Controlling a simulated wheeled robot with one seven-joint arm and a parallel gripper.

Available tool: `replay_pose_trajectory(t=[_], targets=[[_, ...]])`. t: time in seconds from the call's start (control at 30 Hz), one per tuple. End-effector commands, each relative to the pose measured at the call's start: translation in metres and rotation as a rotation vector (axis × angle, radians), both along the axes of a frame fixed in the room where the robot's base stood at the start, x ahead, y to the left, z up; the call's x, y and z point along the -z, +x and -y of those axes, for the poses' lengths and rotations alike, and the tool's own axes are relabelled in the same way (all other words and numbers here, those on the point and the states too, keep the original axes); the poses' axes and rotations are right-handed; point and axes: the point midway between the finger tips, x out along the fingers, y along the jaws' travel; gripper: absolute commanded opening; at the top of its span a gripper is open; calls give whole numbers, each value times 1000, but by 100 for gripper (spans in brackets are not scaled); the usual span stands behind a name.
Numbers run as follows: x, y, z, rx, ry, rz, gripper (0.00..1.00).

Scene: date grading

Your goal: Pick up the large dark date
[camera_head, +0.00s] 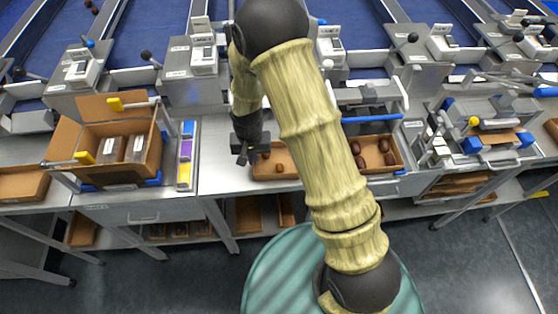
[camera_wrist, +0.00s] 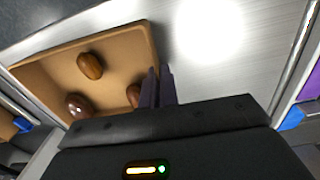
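A shallow tan tray (camera_head: 291,154) on the steel bench holds several brown dates and is partly hidden behind my arm. A third date (camera_wrist: 133,95) is partly hidden by a finger. My gripper (camera_wrist: 159,70) is above the bench by the tray's left end (camera_head: 246,159), fingers close together, holding nothing visible.
An open cardboard box (camera_head: 88,127) with clear packs stands left, next to blue, purple and yellow strips (camera_head: 186,150). A blue bar (camera_head: 372,118) and metal fixtures stand behind the tray. Weighing units line the back. Bare steel bench (camera_head: 217,170) is free left of the tray.

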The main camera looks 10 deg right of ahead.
Motion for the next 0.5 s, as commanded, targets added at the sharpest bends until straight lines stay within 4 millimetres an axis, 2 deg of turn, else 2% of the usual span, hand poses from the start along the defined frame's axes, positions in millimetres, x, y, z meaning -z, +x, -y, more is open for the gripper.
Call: replay_pose_trajectory(t=[0.3,0.5], targets=[[-2,0,0,0,0,1,0],[-20,1,0,0,2,4,0]])
